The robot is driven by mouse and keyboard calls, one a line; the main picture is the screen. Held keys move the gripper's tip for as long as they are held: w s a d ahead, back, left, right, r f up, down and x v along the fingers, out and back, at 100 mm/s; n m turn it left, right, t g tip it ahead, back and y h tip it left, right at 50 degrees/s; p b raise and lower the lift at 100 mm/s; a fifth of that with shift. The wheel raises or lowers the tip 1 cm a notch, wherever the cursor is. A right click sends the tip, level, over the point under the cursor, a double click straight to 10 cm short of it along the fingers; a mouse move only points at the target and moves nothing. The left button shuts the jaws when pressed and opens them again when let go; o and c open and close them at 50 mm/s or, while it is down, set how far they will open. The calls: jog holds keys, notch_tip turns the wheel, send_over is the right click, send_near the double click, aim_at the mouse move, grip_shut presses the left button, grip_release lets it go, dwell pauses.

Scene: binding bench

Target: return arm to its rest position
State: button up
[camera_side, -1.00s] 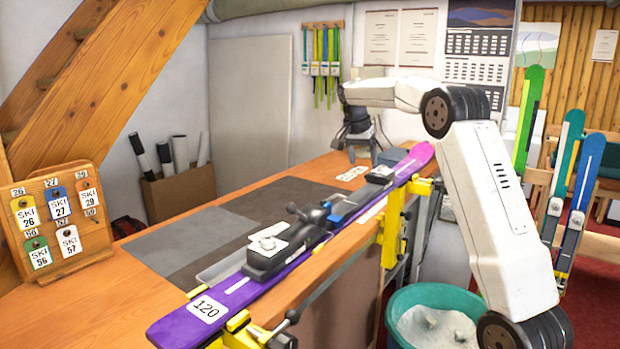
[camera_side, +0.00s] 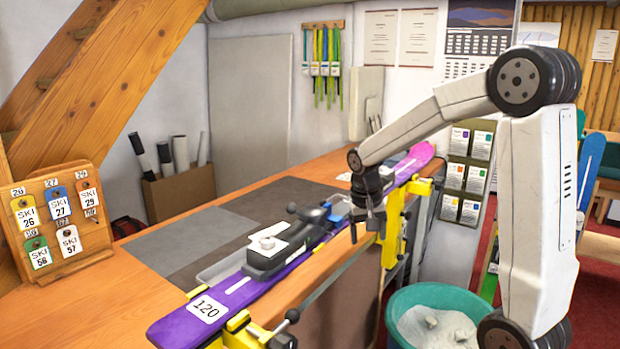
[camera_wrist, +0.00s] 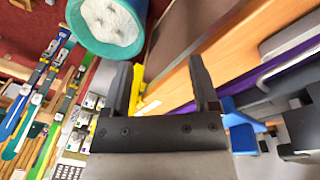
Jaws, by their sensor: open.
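My gripper (camera_side: 368,226) hangs over the front edge of the bench, beside the purple ski (camera_side: 232,295) and near the yellow clamp at the far end. In the wrist view its two fingers (camera_wrist: 163,90) stand apart with nothing between them. The ski carries a white tag marked 120 and a black binding (camera_side: 285,248). It is held along the bench's front edge. My arm hides part of the ski's far half in the side view. A blue binding part (camera_wrist: 238,112) shows right of the fingers in the wrist view.
Yellow clamps (camera_side: 393,230) stick out from the bench front. A teal tub (camera_side: 400,300) with pale contents stands on the floor below. The wooden bench (camera_side: 150,262) has a grey mat (camera_side: 195,232). A tag board (camera_side: 62,225) stands at left. Several skis (camera_wrist: 35,85) lean nearby.

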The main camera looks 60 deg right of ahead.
jog(key=s+a+f+n+t, duration=0.1)
jog(key=a+f+n, duration=0.3)
jog(key=a, duration=0.5)
jog(key=s+a+f+n+t+y, duration=0.1)
jog(key=s+a+f+n+t, duration=0.1)
jog(key=a+f+n, duration=0.3)
jog(key=a+n, duration=0.1)
jog(key=a, duration=0.3)
jog(key=shift+s+a+f+y, duration=0.2)
jog(key=shift+s+a+y, duration=0.1)
